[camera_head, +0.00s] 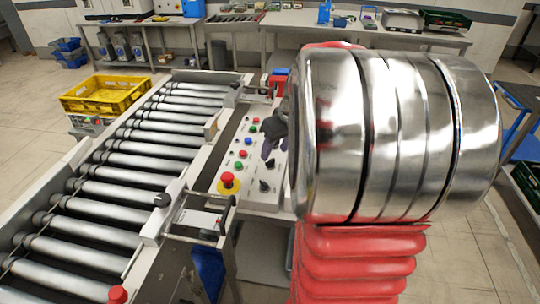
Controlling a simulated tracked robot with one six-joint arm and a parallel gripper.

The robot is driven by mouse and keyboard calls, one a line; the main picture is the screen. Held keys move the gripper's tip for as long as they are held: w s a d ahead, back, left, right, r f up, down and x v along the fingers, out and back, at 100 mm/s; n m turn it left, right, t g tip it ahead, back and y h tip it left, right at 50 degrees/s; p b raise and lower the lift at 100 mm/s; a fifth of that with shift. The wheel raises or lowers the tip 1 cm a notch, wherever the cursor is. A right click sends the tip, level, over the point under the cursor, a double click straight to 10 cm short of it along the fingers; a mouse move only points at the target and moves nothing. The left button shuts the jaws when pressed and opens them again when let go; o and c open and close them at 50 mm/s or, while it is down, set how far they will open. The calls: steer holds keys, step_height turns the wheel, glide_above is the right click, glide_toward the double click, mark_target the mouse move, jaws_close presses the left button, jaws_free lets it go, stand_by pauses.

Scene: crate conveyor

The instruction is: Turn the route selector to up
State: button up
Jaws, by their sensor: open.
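A pale control panel (225,160) stands beside the roller conveyor, with coloured buttons and small black knobs on its sloped top. A black knob (264,186) sits near the panel's front right. It may be the route selector, but its label and pointing direction are too small to read. My gripper (269,152) shows as a dark shape over the panel's right half, just behind that knob in the picture. It looks apart from the knob and holds nothing that I can see. My large metal arm link hides the panel's right edge and part of the gripper.
A red emergency-stop button (228,180) on a yellow base is on the panel's front left. The roller conveyor (110,189) runs along the left, with a yellow crate (103,94) beyond it. Workbenches (370,32) line the back wall.

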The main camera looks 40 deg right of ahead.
mark_target(270, 160)
steer(key=x, duration=0.5)
steer(key=shift+c, duration=0.3)
steer(key=c, duration=0.9)
steer(key=shift+d, duration=0.15)
steer(key=shift+c, duration=0.5)
